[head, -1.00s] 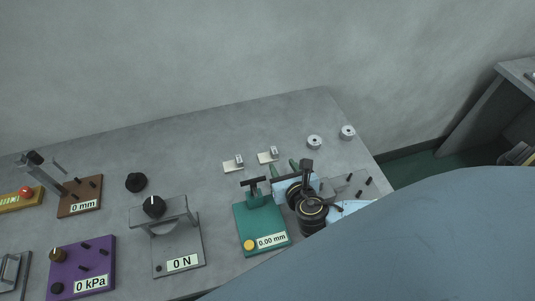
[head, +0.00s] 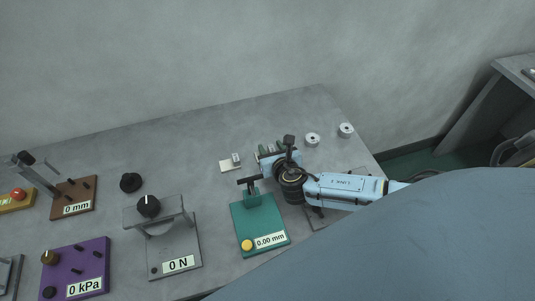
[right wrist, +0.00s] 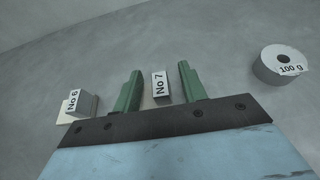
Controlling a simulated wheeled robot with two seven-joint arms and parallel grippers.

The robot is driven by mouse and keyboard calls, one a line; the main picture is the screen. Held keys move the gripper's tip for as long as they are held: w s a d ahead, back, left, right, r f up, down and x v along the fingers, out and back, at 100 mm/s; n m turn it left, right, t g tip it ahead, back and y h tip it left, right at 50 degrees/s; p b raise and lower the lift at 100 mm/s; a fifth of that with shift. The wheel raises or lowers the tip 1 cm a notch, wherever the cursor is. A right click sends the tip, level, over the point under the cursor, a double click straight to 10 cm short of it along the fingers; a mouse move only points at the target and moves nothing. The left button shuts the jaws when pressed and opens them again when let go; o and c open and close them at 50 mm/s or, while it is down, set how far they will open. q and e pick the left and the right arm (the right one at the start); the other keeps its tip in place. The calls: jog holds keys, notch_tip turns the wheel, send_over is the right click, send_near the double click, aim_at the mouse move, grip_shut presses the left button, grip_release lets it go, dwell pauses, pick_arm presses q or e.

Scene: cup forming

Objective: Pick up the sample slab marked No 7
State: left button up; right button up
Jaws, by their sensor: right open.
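The sample slab marked No 7 (right wrist: 160,88) shows in the right wrist view as a small pale piece with an upright label block. It stands between the two green fingers of my right gripper (right wrist: 159,72), with a gap on each side; its lower part is hidden by the gripper body. In the head view my right gripper (head: 272,147) is at the back of the table and largely covers this slab. The gripper is open. The slab marked No 6 (right wrist: 82,103) lies just left of the left finger; it also shows in the head view (head: 228,166). My left gripper is not in view.
A 100 g weight (right wrist: 280,64) lies to the right, one of two round weights (head: 312,139). A green 0.00 mm gauge (head: 262,222) stands in front, close to my right arm. A grey 0 N device (head: 175,245) is further left.

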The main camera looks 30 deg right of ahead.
grip_shut()
jog(key=shift+r, duration=0.1)
